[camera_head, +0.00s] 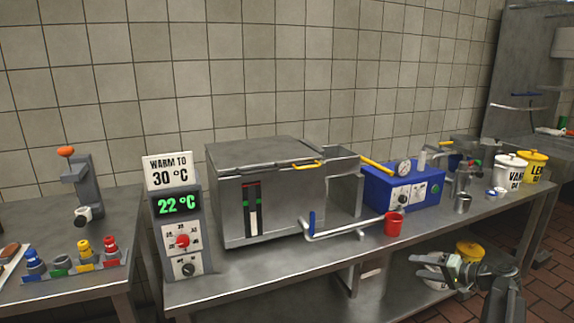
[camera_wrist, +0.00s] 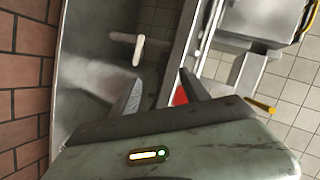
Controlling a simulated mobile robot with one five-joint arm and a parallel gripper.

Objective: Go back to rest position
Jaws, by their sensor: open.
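My gripper (camera_head: 452,271) is at the lower right of the head view, in front of the counter's front edge and below its top. In the wrist view my gripper (camera_wrist: 158,88) shows two dark fingers spread apart with nothing between them that it holds. A red cup (camera_head: 393,223) stands on the counter, up and left of my gripper in the head view. A bit of red (camera_wrist: 180,96) shows beside one finger in the wrist view.
The steel counter (camera_head: 285,283) carries a control box (camera_head: 182,235) reading 22 °C, a steel machine (camera_head: 265,190), a blue box (camera_head: 400,187) and white and yellow tubs. A yellow-lidded tub (camera_head: 470,249) sits low behind my gripper. A side table (camera_head: 85,295) stands left.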

